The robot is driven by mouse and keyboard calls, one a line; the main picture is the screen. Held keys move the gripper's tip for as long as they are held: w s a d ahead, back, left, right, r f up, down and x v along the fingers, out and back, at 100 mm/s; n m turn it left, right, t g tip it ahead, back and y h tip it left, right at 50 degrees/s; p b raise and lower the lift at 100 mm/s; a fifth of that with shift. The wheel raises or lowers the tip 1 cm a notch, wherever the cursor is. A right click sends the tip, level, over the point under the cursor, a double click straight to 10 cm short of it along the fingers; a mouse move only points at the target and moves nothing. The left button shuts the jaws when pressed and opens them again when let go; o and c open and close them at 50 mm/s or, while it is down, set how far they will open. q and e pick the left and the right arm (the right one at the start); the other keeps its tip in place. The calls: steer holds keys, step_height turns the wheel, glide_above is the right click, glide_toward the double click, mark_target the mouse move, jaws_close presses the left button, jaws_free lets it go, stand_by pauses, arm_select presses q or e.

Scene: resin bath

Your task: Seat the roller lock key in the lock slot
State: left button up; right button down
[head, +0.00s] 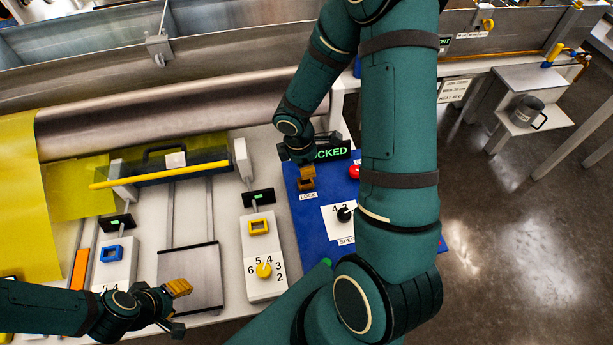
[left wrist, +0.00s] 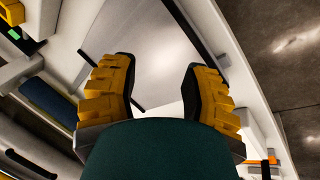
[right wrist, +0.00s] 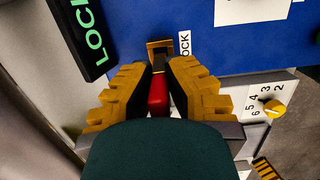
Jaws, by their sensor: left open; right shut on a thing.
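The roller lock key (right wrist: 158,92) has a red handle and a dark shaft. My right gripper (right wrist: 168,80) is shut on the handle, with the shaft pointing at the lock slot. The lock slot (right wrist: 160,46) is a brass-coloured square frame on the blue panel, beside the LOCK label. The shaft's end overlaps the slot frame; I cannot tell how deep it sits. In the head view my right gripper (head: 305,172) is just above the slot, and the key is hidden there. My left gripper (head: 180,290) is open and empty near the grey plate (head: 205,262).
A LOCKED display (head: 333,151) stands behind the slot. The blue panel (head: 312,236) also carries a black knob (head: 344,214) and a red button (head: 354,171). A white block with a yellow dial (head: 264,270) stands left of it. The large steel roller (head: 150,115) lies behind.

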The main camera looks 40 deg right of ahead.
arm_select(q)
steer(key=shift+s+f+b, duration=0.15)
steer(key=shift+f+b, duration=0.4)
steer(key=shift+f, duration=0.05)
arm_select(e)
steer(key=shift+f, duration=1.95)
steer(key=shift+r, duration=0.1)
arm_select(q)
steer(key=shift+s, duration=0.1)
steer(key=shift+f, duration=0.1)
arm_select(e)
steer(key=c, duration=1.1)
jaws_free()
steer(key=shift+f, duration=0.2)
steer(key=shift+c, duration=0.2)
steer(key=shift+r, duration=0.15)
